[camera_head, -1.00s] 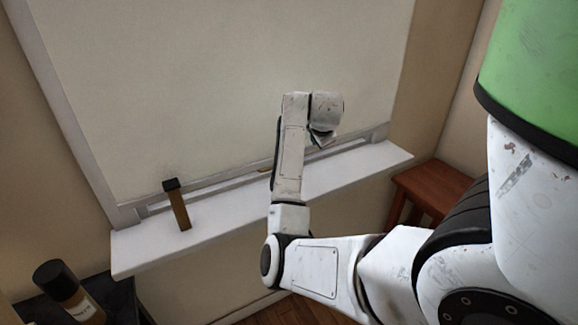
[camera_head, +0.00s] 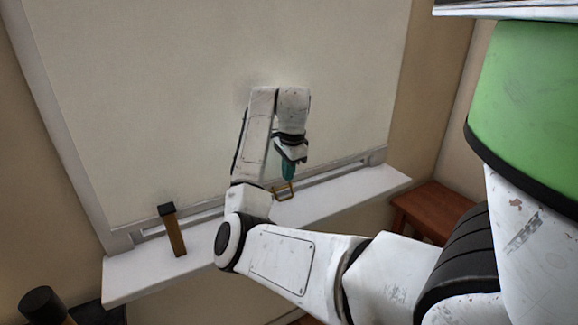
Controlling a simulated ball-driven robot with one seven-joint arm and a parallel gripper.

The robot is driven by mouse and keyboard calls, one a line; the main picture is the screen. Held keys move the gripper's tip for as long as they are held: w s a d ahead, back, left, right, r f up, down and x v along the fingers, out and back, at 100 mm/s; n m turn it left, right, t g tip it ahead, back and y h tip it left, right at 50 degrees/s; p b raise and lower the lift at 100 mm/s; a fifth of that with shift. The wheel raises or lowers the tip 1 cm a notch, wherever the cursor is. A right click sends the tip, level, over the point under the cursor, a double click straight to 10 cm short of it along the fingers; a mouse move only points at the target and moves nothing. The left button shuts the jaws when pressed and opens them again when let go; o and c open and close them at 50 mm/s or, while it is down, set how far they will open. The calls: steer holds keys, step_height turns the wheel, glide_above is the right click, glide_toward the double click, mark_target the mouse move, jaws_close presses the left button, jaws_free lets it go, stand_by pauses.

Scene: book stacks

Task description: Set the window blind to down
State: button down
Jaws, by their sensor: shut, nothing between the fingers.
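The window blind (camera_head: 180,90) is a large pale sheet covering nearly the whole window, its lower edge just above the sill. A small brass-coloured pull handle (camera_head: 284,192) shows at the bottom of the blind, near the middle of the sill. My gripper (camera_head: 288,178) points downward in front of the blind, just above the handle. Its teal fingers look shut and hold nothing. I cannot tell whether the fingertips touch the handle.
A white sill (camera_head: 335,197) runs below the blind. A dark-capped bottle (camera_head: 42,306) is at the lower left. A reddish wooden stool (camera_head: 432,208) stands at the right.

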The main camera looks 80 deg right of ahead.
steer(key=f, duration=0.5)
steer(key=d+f, duration=0.1)
steer(key=f, duration=0.1)
steer(key=shift+w+f, duration=0.4)
step_height(320, 180, down, 5)
steer(key=shift+r+b, duration=0.1)
steer(key=shift+b, duration=0.25)
steer(key=shift+d+r, duration=0.1)
steer(key=shift+r+p, duration=0.55)
steer(key=shift+p, duration=0.2)
step_height(320, 180, up, 12)
steer(key=s+a+p, duration=0.1)
steer(key=a+p, duration=0.1)
steer(key=shift+s+r, duration=0.2)
steer(key=shift+r, duration=0.05)
